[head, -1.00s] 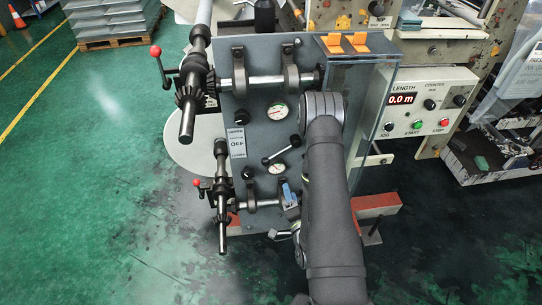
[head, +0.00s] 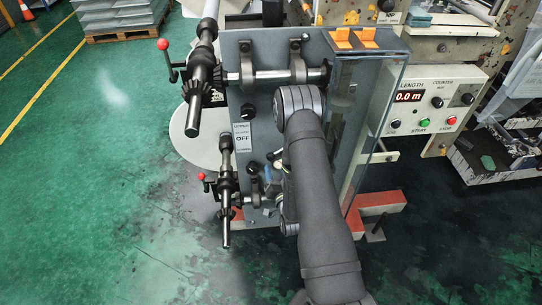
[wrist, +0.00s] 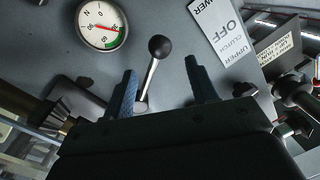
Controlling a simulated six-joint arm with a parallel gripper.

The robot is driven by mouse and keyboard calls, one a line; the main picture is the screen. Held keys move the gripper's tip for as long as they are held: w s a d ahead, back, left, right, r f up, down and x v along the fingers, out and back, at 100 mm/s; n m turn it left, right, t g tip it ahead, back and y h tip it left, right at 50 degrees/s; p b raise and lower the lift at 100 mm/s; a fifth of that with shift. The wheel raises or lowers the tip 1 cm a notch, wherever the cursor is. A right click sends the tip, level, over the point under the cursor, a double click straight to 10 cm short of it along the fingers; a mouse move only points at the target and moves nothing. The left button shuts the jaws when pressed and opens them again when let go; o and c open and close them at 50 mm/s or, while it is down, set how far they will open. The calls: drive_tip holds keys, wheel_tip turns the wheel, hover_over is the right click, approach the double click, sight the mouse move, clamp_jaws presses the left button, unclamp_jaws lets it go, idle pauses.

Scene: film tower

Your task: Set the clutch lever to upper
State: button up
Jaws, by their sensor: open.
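The clutch lever (wrist: 149,76) is a thin metal rod with a black ball knob (wrist: 158,47), seen in the wrist view. It rises from a pale hub on the grey panel. In the head view my arm covers most of it. The white label plate (wrist: 231,35) with UPPER, OFF and LOWER is right of the knob in the wrist view, turned around; it shows upright in the head view (head: 242,137). My gripper (wrist: 160,68) is open, its two fingers spread either side of the lever in the picture. Contact cannot be told.
A dial gauge (wrist: 102,25) sits beside the lever. Shafts with red-knobbed handles (head: 163,44) jut from the panel's left side. A clear cover (head: 372,90) and a control box (head: 430,108) reading 0.0 m are on the right. The green floor at left is open.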

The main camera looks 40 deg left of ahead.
sight(272, 159)
drive_tip(key=x, duration=0.8)
drive_tip(key=shift+w+a, duration=0.25)
drive_tip(key=shift+a, duration=0.05)
clamp_jaws()
